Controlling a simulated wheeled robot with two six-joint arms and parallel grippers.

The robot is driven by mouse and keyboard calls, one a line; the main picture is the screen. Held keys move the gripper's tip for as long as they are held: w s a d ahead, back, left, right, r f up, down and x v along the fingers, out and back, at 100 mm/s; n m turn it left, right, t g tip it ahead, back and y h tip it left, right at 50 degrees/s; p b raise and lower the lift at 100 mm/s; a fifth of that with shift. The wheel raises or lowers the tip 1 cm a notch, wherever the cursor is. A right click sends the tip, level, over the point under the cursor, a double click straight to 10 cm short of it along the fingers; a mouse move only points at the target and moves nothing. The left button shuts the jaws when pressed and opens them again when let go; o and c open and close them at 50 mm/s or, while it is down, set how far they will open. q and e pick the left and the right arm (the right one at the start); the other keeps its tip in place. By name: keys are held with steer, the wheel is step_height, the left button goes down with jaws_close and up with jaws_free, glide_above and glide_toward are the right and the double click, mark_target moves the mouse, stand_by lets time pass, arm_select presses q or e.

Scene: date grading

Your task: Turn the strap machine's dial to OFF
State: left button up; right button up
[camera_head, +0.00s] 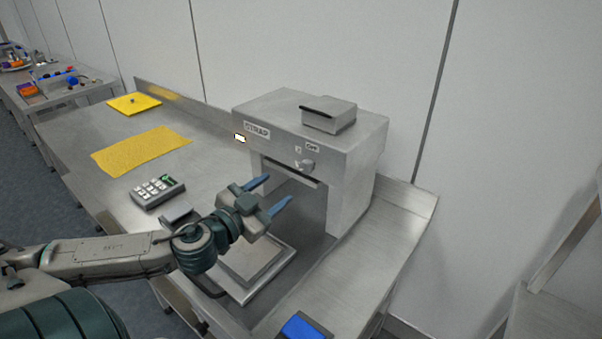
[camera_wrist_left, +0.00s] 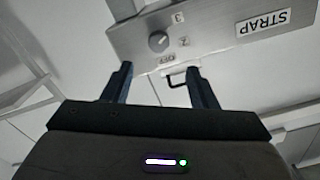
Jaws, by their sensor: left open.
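The strap machine (camera_head: 347,195) is a grey box-shaped frame on the steel counter, with a STRAP label on its front. Its small round dial (camera_head: 307,165) sits on the front panel by an OFF label (camera_head: 313,147). In the left wrist view the dial (camera_wrist_left: 158,41) appears inverted, with OFF, 2 and 3 around it; I cannot tell clearly which mark it points to. My left gripper (camera_head: 279,191) is open and empty in front of the machine, below and apart from the dial. Its two fingers (camera_wrist_left: 158,73) also show in the wrist view, either side of the dial's line.
A keypad device (camera_head: 157,191) and a flat plate (camera_head: 252,262) lie on the counter. A yellow mat (camera_head: 140,150) is farther back. A small box (camera_head: 328,114) tops the machine. A blue-topped object (camera_head: 303,327) is at the bottom edge.

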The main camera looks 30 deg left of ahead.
mark_target(304, 169)
arm_select(q)
steer(key=w, duration=0.8)
steer(key=shift+d+r, duration=0.1)
steer(key=shift+d, duration=0.25)
steer(key=shift+w+d, duration=0.15)
steer(key=shift+w, duration=0.8)
arm_select(e)
steer(key=shift+w+d+f, duration=0.1)
steer(key=shift+w, duration=0.15)
arm_select(q)
steer(key=c, duration=1)
arm_select(e)
steer(key=shift+a, duration=0.25)
